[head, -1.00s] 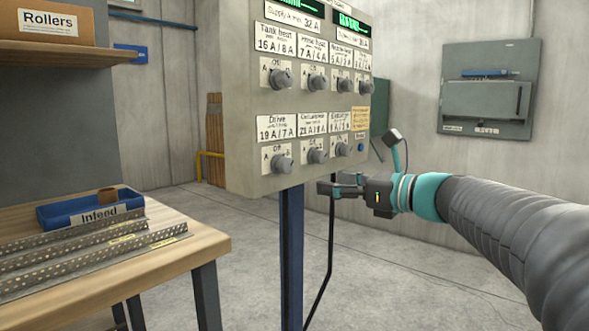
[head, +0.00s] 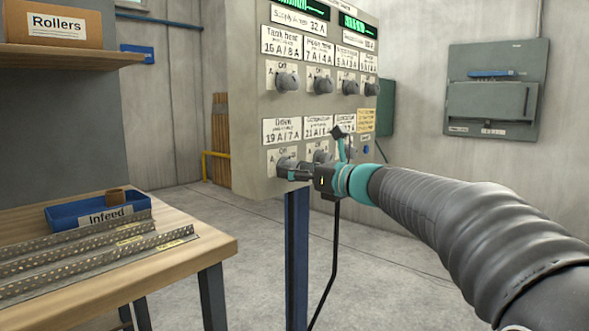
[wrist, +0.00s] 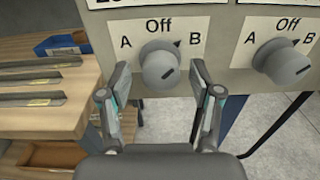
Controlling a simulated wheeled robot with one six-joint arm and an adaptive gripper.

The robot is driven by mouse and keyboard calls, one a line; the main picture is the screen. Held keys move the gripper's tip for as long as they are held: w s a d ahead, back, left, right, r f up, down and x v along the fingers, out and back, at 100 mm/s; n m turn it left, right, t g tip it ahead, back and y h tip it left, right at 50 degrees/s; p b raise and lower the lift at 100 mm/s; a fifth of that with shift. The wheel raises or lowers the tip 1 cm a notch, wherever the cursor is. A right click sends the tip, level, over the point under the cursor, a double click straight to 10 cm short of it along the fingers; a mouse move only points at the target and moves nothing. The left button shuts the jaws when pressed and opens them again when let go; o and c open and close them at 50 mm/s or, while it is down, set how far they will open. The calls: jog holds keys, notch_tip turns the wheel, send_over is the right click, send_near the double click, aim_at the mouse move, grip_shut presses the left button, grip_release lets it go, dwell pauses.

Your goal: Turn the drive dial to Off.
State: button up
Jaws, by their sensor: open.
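The drive dial (head: 286,163) is the lower left grey knob on the panel, under the label "Drive 19 A / 7 A". In the wrist view the drive dial (wrist: 160,66) sits below a plate marked A, Off and B. Its dark pointer is at the upper right, toward B. My gripper (head: 292,171) is at this dial in the head view and partly covers it. In the wrist view my gripper (wrist: 160,82) is open, with one finger to each side of the dial's front. I cannot tell whether either finger touches it.
A neighbouring dial (wrist: 283,62) is close to the right finger, its pointer also toward B. The panel (head: 250,100) holds several more dials above. A wooden table (head: 215,240) with a blue Infeed tray (head: 65,216) stands at the left.

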jog(key=shift+w+a, duration=0.25)
jog(key=shift+a, duration=0.1)
jog(key=c, duration=1.1)
jog(key=shift+c, duration=0.2)
